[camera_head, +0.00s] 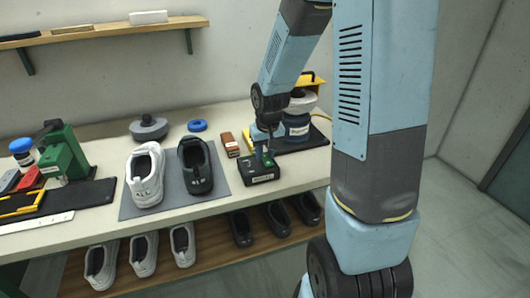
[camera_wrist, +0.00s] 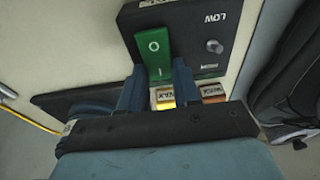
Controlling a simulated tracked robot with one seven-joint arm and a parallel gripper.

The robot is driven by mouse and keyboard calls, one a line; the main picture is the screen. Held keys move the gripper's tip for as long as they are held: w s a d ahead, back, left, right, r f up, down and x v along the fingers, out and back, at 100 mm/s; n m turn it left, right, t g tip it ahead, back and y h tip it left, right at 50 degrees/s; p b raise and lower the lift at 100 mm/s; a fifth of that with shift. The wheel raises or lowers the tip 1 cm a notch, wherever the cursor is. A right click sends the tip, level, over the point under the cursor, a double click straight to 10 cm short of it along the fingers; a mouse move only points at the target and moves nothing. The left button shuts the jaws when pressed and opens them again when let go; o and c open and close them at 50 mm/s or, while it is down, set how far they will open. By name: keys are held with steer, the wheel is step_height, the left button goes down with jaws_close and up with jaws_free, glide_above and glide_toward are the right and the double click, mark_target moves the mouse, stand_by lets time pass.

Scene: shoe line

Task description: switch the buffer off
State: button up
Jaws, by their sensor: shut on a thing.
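The control box (camera_head: 249,178) is black and stands at the front edge of the bench, right of the shoe mat. In the wrist view its face (camera_wrist: 190,20) has a green rocker switch (camera_wrist: 153,42) marked O and I, a small knob (camera_wrist: 214,46) and a LOW label. My gripper (camera_head: 267,150) comes down on the box from above. In the wrist view its fingers (camera_wrist: 157,78) are shut on the I end of the switch, which hides part of that end. The buffer (camera_head: 297,124), blue with a white pad, stands behind the box on a black mat.
Brown wax blocks (camera_head: 230,144) lie left of the buffer. A white shoe (camera_head: 145,174) and a black shoe (camera_head: 195,165) stand on the grey mat (camera_head: 218,187). More shoes (camera_head: 181,245) fill the lower shelf. A green tool (camera_head: 63,150) is at far left.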

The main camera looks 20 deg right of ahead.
steer(key=shift+s+t, duration=0.25)
steer(key=shift+t, duration=0.65)
steer(key=o, duration=1.1)
steer(key=shift+c, duration=0.2)
steer(key=shift+r, duration=0.15)
steer(key=v, duration=1.3)
steer(key=shift+r, duration=0.25)
steer(key=shift+s, duration=0.1)
